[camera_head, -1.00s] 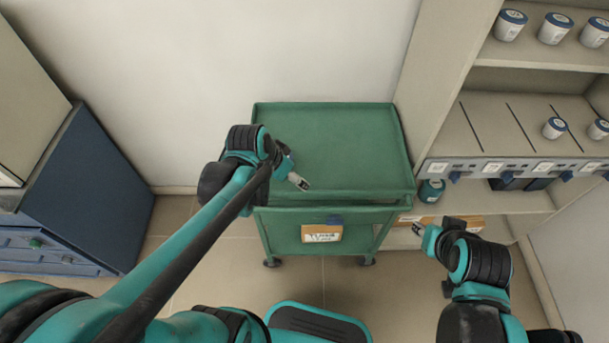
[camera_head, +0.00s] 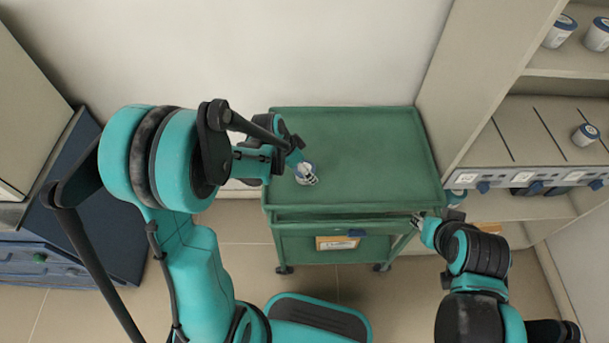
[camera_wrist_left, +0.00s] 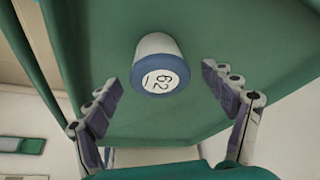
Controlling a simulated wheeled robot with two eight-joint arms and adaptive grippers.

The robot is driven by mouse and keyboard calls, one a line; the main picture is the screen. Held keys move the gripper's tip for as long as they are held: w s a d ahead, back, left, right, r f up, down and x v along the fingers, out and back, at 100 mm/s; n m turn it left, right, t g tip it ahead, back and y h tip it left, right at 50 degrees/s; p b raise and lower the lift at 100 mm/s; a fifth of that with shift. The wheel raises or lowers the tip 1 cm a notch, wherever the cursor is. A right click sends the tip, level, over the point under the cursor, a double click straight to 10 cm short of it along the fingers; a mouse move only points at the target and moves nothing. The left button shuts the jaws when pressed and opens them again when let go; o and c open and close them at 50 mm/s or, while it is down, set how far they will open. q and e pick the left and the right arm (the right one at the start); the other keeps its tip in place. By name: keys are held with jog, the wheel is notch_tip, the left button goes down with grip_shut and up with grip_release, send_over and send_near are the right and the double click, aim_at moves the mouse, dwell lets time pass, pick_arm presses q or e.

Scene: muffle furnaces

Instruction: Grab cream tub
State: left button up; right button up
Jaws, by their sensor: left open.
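My left gripper is open and holds nothing. My right gripper (camera_head: 426,224) is by the cart's front right corner; its fingers are too small to read.
A shelf unit on the right holds more blue-lidded tubs (camera_head: 585,134) and has a labelled front rail (camera_head: 520,178). A blue cabinet (camera_head: 60,225) stands at the left. The rest of the cart top is clear. A wall is behind the cart.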

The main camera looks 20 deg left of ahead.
pick_arm(q)
jog(key=shift+x, duration=0.8)
jog(key=shift+r, duration=0.1)
jog(key=shift+c, duration=0.9)
jog(key=c, duration=1.2)
